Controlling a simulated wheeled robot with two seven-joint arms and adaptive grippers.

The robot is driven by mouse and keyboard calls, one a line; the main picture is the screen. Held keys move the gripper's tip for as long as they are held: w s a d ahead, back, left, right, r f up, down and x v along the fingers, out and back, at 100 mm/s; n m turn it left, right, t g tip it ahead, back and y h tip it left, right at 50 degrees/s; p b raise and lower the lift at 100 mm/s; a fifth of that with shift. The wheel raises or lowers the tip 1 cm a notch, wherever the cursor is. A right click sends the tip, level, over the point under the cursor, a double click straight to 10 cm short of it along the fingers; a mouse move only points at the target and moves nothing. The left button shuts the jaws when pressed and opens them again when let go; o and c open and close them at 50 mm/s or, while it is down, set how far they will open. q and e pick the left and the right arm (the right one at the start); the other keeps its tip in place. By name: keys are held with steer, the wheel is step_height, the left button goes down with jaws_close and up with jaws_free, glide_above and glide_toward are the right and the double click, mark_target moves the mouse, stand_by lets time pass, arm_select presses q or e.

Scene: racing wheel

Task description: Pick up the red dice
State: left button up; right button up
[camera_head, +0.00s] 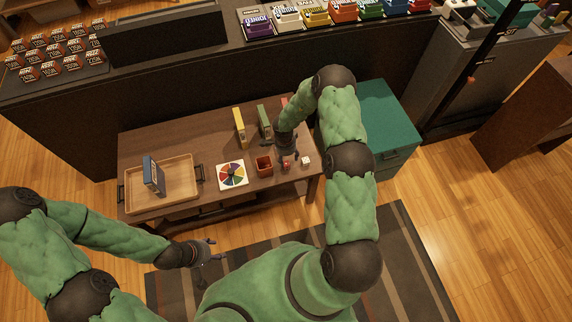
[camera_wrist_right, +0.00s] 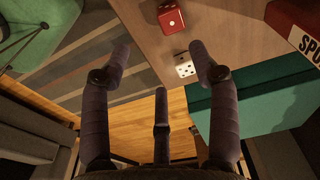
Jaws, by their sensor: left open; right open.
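The red dice (camera_head: 286,165) lies on the wooden table near its front right, beside a white dice (camera_head: 306,161). In the right wrist view the red dice (camera_wrist_right: 171,18) is at the top, beyond the fingertips, and the white dice (camera_wrist_right: 184,65) is nearer, by the right finger. My right gripper (camera_head: 287,155) is above the table close to the red dice. In the right wrist view my right gripper (camera_wrist_right: 160,62) has its fingers spread with nothing between them. My left gripper (camera_head: 207,255) is open and empty, in front of the table and away from the dice.
On the table (camera_head: 150,145) are a red-brown cup (camera_head: 264,168), a colour wheel board (camera_head: 232,184), a tray (camera_head: 180,203) with a blue box (camera_head: 153,175), and yellow (camera_head: 240,127) and green (camera_head: 264,121) boxes. A green cabinet (camera_head: 385,115) stands to the right.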

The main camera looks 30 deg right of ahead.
mark_target(287, 163)
steer(key=shift+m+y, duration=0.4)
steer(key=shift+m, duration=0.5)
steer(key=f, duration=0.1)
steer(key=w+f+b, duration=0.1)
steer(key=f, duration=0.1)
steer(key=w+d+f+b, duration=0.1)
steer(key=f, duration=0.1)
steer(key=shift+w+f, duration=0.1)
steer(key=shift+f, duration=0.05)
step_height(287, 163, down, 5)
steer(key=b, duration=0.2)
steer(key=shift+b, duration=0.35)
steer(key=c, duration=1)
steer(key=o, duration=1)
